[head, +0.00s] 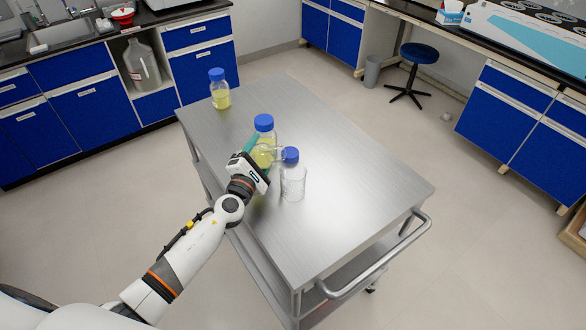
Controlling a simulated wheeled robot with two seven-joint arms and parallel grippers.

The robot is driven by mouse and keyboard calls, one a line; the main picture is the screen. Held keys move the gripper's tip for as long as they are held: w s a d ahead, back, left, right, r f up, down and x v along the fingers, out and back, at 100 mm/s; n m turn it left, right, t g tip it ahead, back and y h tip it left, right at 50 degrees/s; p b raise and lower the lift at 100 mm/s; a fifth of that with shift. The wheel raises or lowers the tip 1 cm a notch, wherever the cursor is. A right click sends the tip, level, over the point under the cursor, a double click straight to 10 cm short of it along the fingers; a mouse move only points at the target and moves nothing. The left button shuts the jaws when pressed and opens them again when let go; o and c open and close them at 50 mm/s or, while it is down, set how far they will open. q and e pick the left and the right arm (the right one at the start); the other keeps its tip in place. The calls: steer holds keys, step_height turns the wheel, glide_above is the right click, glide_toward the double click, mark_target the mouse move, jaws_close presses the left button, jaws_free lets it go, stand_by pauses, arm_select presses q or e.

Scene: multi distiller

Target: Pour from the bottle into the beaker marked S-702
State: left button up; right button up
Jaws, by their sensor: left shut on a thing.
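My left gripper (257,149) is over the left side of the metal cart, shut on a clear bottle with yellow liquid and a blue cap (264,122). The bottle looks about upright; the gripper hides its lower part, so I cannot tell whether it touches the cart. Just right of it stands a clear glass vessel (293,186), seemingly a beaker, with no coloured liquid visible. A second blue cap (291,155) shows at its top edge; I cannot tell whether it belongs to that vessel or one behind. No S-702 marking is readable. My right gripper is out of view.
Another blue-capped bottle with yellow liquid (220,97) stands at the cart's far left corner. The right part of the cart top (370,185) is bare. A handle (375,265) runs along its near right end. Blue cabinets and a stool (418,55) are beyond.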

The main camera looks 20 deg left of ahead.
mark_target(264, 144)
arm_select(q)
steer(key=shift+m, duration=0.4)
steer(key=shift+a+r+m+p, duration=0.15)
steer(key=shift+r+m+p, duration=0.4)
steer(key=shift+m, duration=0.35)
stand_by(1.1)
steer(key=shift+d+r+m+p, duration=0.5)
steer(key=shift+r+m+p, duration=0.2)
steer(key=shift+m+p, duration=0.3)
stand_by(0.8)
steer(key=shift+d+r+m+p, duration=0.1)
steer(key=shift+r+m+p, duration=0.45)
steer(key=shift+m+p, duration=0.4)
stand_by(0.9)
steer(key=shift+d+f+m+h+p, duration=0.15)
steer(key=shift+m+h+p, duration=0.15)
steer(key=shift+m+p, duration=0.2)
stand_by(1.4)
